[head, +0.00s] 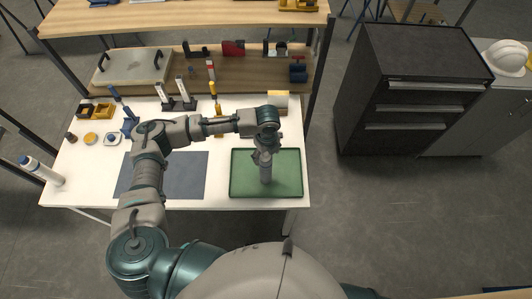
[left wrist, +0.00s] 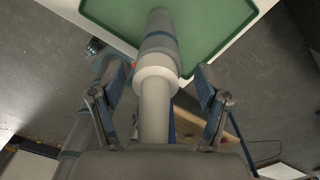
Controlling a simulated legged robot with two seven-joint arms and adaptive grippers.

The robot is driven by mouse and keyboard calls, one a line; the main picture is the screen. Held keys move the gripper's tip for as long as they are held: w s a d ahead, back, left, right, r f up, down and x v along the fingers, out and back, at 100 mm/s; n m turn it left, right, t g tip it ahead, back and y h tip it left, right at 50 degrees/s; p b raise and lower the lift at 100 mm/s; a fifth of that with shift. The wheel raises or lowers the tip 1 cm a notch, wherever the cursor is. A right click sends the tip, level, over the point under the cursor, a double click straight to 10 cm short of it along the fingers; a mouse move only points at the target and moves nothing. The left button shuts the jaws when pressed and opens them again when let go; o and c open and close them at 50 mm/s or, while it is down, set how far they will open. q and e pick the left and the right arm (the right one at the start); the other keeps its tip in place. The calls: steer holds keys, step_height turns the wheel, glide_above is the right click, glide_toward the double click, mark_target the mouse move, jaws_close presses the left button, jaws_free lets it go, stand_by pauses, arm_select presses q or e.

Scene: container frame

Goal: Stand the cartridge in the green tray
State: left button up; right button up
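The green tray (head: 240,186) lies on the right part of the white table. The grey cartridge (head: 266,174) is upright over the middle of the tray, its lower end appearing to rest on the tray floor. In the left wrist view the cartridge (left wrist: 158,72) has a pale collar and runs between my fingers towards the tray (left wrist: 212,22). My left gripper (head: 264,156) is above the tray around the cartridge's upper part. In the left wrist view its fingers (left wrist: 158,82) are spread, with a gap on each side of the cartridge. My right gripper is not in view.
A dark grey mat (head: 188,176) lies left of the tray. A shelf (head: 215,72) with tools spans the back.

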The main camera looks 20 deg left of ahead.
arm_select(q)
step_height(320, 180, up, 12)
steer(key=shift+r+b, duration=0.1)
steer(key=shift+b, duration=0.5)
